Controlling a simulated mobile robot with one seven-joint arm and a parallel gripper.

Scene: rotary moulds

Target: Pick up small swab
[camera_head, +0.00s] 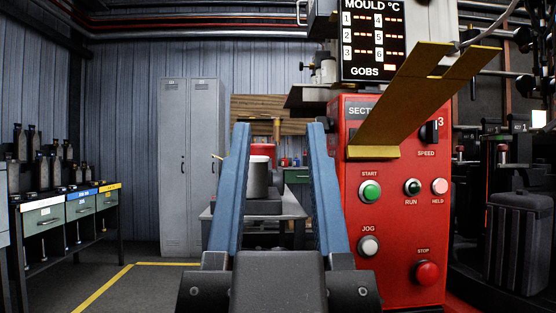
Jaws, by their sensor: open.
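My gripper (279,128) is open and empty, its two long blue fingers spread wide and pointing away from the camera. A grey cylindrical pot (259,178) shows between the fingers, on a dark base on a grey table beyond. A thin tan stick end (217,157) shows just left of the left finger; it may be a swab handle, and the finger hides the rest. I cannot clearly tell which item is the small swab. The fingers are apart from the pot.
A red control panel (394,268) with buttons stands close on the right, with a yellow angled bracket (405,98) jutting from it. Grey lockers (187,165) stand behind. A bench with drawers (44,219) and dark moulds is at left. Floor at lower left is clear.

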